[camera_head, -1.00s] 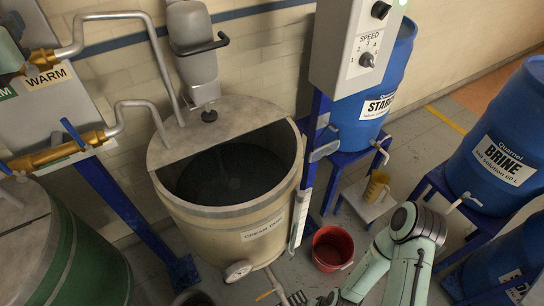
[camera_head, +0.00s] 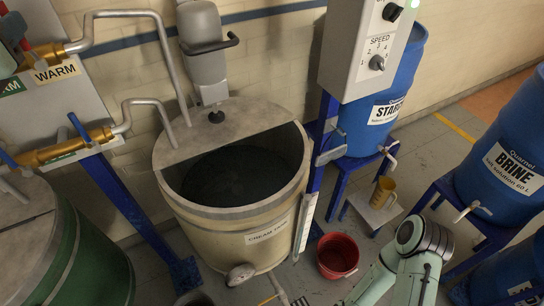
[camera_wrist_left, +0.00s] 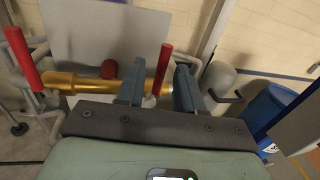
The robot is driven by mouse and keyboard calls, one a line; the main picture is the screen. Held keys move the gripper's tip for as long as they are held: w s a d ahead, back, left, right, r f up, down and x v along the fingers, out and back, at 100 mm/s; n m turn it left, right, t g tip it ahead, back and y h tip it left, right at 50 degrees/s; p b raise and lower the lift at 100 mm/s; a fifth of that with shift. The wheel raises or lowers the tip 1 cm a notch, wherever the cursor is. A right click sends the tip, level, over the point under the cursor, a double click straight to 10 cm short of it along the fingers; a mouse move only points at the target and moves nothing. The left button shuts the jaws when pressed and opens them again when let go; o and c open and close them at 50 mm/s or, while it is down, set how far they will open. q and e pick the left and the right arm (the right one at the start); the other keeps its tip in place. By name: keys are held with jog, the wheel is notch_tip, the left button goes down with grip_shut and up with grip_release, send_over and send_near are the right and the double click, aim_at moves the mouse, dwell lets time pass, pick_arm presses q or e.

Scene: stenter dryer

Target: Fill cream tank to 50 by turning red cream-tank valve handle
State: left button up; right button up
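The cream tank (camera_head: 205,228) is a cream-coloured round vat with dark liquid or a dark interior showing through its open top. A red valve handle (camera_wrist_left: 163,69) stands on the brass pipe in the left wrist view. My left gripper (camera_wrist_left: 158,78) is open, with its grey-blue fingers on either side of this handle, which looks nearer the right finger. Contact cannot be told. A second red handle (camera_wrist_left: 22,56) stands further left. In the head view a red handle (camera_head: 24,43) shows at the upper left edge. My right gripper is out of view.
Brass pipes (camera_head: 55,153) with blue handles and a WARM label (camera_head: 55,72) are at left. A green vat (camera_head: 90,255) stands below. A red bucket (camera_head: 338,255), the control box (camera_head: 365,50) and blue barrels (camera_head: 500,150) are to the right. A white strip gauge (camera_head: 305,225) is on the tank.

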pick_arm(q)
jog(key=b+v, duration=0.1)
jog(key=v, duration=0.8)
jog(key=shift+s, duration=0.35)
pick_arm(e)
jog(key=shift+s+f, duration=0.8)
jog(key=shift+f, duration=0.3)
pick_arm(q)
jog(key=shift+d, duration=0.1)
jog(key=b+v, duration=0.2)
jog(key=v, duration=1.1)
jog(key=shift+s, duration=0.2)
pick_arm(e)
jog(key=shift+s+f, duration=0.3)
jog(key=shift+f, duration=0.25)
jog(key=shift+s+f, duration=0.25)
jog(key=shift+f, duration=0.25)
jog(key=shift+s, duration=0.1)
